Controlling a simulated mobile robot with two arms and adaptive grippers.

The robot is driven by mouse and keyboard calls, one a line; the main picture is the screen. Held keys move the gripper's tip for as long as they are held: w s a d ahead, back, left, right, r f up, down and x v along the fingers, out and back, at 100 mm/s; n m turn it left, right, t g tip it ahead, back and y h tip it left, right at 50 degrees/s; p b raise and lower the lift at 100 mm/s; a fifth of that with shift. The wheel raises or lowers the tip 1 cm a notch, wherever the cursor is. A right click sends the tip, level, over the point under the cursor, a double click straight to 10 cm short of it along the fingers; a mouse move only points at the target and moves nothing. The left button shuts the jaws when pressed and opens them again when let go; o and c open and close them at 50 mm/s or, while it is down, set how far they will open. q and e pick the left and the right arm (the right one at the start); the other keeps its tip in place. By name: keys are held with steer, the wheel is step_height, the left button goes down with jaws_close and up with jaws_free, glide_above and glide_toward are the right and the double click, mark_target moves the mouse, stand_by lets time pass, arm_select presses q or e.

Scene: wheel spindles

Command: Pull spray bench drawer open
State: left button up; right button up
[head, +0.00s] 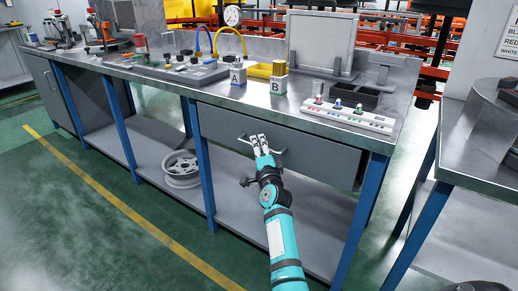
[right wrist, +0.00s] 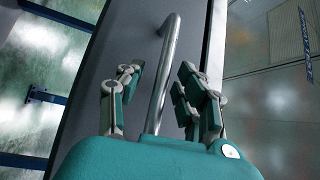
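The spray bench drawer (head: 325,158) is a wide grey front below the bench top, and it looks closed. Its metal bar handle (head: 281,152) is partly hidden by my right gripper (head: 259,142), which is at the drawer front. In the right wrist view the curved handle (right wrist: 168,60) stands out from the drawer front (right wrist: 128,35) and runs between the fingers of my right gripper (right wrist: 160,88). The fingers are spread to either side of the bar, with visible gaps, and hold nothing. My left gripper is not in view.
The bench top (head: 245,103) carries marked blocks A (head: 238,76) and B (head: 278,84), a bottle rack (head: 347,117) and other tools. Blue legs (head: 202,170) flank the drawer. Green floor in front is clear.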

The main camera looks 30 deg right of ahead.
jaws_close()
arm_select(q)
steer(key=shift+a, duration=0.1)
arm_select(e)
steer(key=shift+s+f, duration=0.1)
stand_by(0.4)
